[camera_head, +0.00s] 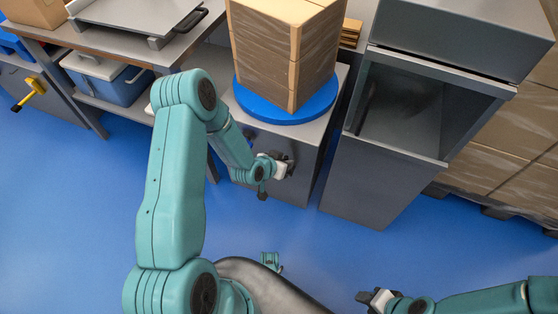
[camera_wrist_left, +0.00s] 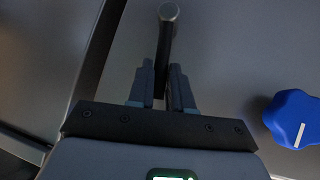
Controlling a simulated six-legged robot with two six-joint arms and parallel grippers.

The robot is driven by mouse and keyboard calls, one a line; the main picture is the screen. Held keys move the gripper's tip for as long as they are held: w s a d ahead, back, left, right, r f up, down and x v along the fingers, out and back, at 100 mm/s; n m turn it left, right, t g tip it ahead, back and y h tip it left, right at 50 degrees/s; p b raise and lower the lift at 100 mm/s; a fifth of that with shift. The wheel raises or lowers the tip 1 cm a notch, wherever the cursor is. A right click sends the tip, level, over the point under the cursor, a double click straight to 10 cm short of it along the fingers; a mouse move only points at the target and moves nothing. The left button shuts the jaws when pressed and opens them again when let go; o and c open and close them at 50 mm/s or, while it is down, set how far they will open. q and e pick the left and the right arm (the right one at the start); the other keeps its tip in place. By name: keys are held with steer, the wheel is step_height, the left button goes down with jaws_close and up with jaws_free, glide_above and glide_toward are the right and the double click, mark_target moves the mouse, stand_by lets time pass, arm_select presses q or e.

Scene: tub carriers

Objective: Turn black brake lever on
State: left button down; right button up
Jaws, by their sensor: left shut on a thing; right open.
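The black brake lever (camera_wrist_left: 165,45) shows in the left wrist view as a dark bar with a round grey end. It stands between the fingers of my left gripper (camera_wrist_left: 162,80), which is shut on it. In the head view my left gripper (camera_head: 284,167) is at the front face of the grey cabinet (camera_head: 310,150) under the blue turntable (camera_head: 285,113). There the gripper and wrist hide most of the lever. My right gripper (camera_head: 370,297) is open and empty, low over the blue floor, away from the cabinet.
A blue knob (camera_wrist_left: 295,118) with a white mark is right of the lever. A wrapped box stack (camera_head: 285,45) stands on the turntable. A grey open bin (camera_head: 400,115) stands to the right. A workbench with a blue tub (camera_head: 110,82) is at left. The front floor is clear.

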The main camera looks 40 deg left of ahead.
arm_select(q)
steer(key=shift+w+d+r+m+y, duration=0.2)
steer(key=shift+w+d+m+y, duration=0.15)
steer(key=shift+d+y, duration=0.2)
steer(key=c, duration=1.1)
jaws_free()
steer(key=shift+w, duration=0.1)
steer(key=shift+s, duration=0.2)
steer(key=p+v, duration=0.7)
steer(key=v, duration=0.9)
steer(key=shift+d+r, duration=0.15)
steer(key=shift+r, duration=0.15)
steer(key=shift+w, duration=0.15)
